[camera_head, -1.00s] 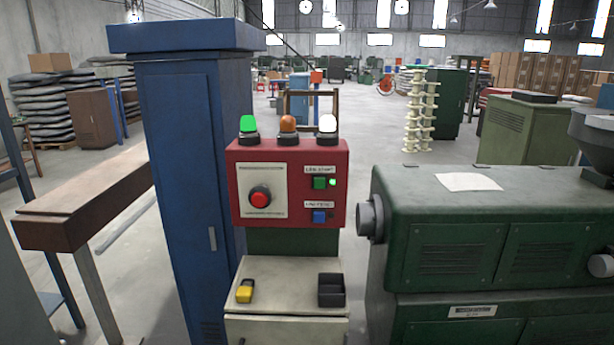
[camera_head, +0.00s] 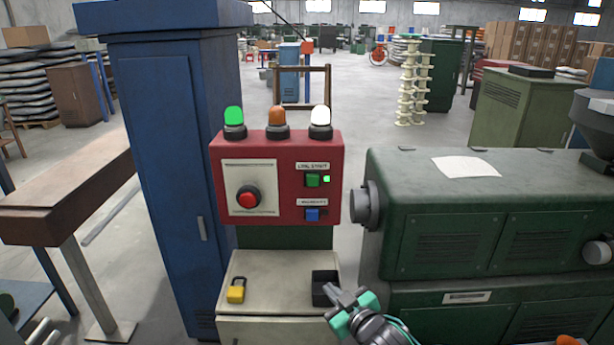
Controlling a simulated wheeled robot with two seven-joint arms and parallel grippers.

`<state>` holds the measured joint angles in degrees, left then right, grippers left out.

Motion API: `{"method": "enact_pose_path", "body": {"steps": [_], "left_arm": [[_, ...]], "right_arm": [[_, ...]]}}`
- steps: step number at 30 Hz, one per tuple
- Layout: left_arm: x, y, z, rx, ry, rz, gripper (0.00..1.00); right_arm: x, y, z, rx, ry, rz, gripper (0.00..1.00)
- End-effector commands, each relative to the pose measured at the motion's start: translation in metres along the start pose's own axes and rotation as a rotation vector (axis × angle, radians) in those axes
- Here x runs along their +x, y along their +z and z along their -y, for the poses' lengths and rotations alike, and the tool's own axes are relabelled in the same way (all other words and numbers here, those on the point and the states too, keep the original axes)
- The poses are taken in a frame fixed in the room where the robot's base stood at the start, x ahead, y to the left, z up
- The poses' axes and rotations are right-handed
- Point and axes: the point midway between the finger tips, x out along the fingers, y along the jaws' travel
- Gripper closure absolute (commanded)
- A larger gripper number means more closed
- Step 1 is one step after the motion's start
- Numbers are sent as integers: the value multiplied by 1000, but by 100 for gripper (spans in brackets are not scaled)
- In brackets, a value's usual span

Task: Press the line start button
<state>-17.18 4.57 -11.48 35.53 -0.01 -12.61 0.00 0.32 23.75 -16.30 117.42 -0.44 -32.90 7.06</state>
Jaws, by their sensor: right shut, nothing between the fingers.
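The red control box (camera_head: 275,205) stands on a pedestal in the middle of the head view. A blue button (camera_head: 312,215) sits below, and a large red round button (camera_head: 248,199) is on a pale plate to the left. My right gripper (camera_head: 333,292) is shut and empty, low in the view in front of the black tray, below and apart from the buttons. My left gripper is not in view.
A cream shelf (camera_head: 275,272) below the box holds a yellow padlock (camera_head: 236,291) and a black tray (camera_head: 320,279). A blue cabinet (camera_head: 160,150) stands close on the left, a green machine (camera_head: 480,225) close on the right. Space directly before the buttons is clear.

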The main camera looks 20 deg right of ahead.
Motion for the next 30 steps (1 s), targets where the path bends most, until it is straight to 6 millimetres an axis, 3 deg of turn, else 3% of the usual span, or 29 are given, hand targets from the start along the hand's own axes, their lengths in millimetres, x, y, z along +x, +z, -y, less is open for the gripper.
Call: {"method": "enact_pose_path", "body": {"steps": [1, 6, 9, 13, 18, 30], "left_arm": [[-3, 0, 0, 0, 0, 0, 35], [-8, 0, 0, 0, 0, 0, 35], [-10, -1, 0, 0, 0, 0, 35], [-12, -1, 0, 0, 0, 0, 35], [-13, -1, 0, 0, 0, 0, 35], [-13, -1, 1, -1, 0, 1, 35]], "right_arm": [[1, -27, -7, -19, 0, -61, 100], [-2, -108, -23, -80, -13, -265, 100], [-8, -149, -28, -112, -25, -371, 100], [-17, -188, -32, -146, -39, -475, 100], [-25, -212, -34, -168, -51, -543, 100], [-26, -215, -34, -171, -53, -554, 100]]}}
